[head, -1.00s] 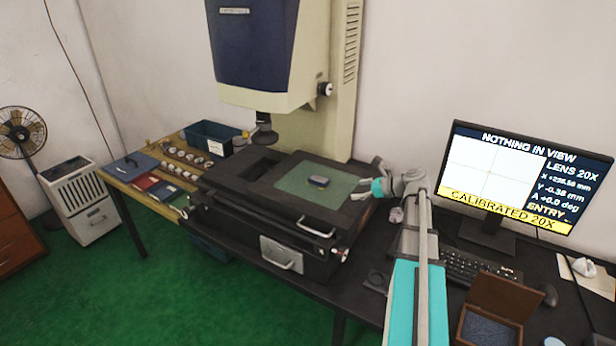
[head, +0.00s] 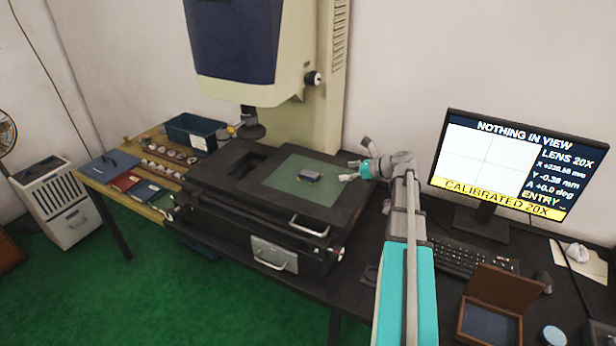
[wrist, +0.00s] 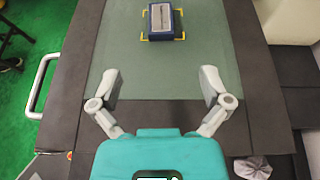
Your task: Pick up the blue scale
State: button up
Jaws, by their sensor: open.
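The blue scale (head: 309,177) is a small block with a dark blue frame and a pale top. It lies on the green glass plate (head: 300,194) of the machine's stage. In the wrist view the blue scale (wrist: 162,20) sits near the top middle, with yellow corner marks around its base. My gripper (head: 346,170) is to the right of the scale in the head view, apart from it. In the wrist view my gripper (wrist: 160,80) is open and empty, with its two fingers spread wide and the scale ahead of the gap between them.
The measuring machine's lens (head: 250,127) hangs behind and left of the plate. A monitor (head: 513,168) reads "NOTHING IN VIEW". An open wooden box (head: 490,325) stands at the front right. A drawer handle (wrist: 42,85) projects at the stage's edge. Rings sit on the left bench.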

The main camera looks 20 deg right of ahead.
jog(key=b, duration=0.3)
send_near(310, 174)
jog(key=x, duration=0.2)
jog(key=shift+w+a+f, duration=0.2)
jog(key=shift+w+f, duration=0.05)
jog(key=shift+w+a+f, duration=0.2)
jog(key=shift+w+a, duration=0.3)
jog(key=shift+b+x, duration=1)
jog(key=shift+x, duration=1.55)
jog(key=shift+w+d, duration=0.1)
grip_shut()
jog(key=shift+r, duration=0.15)
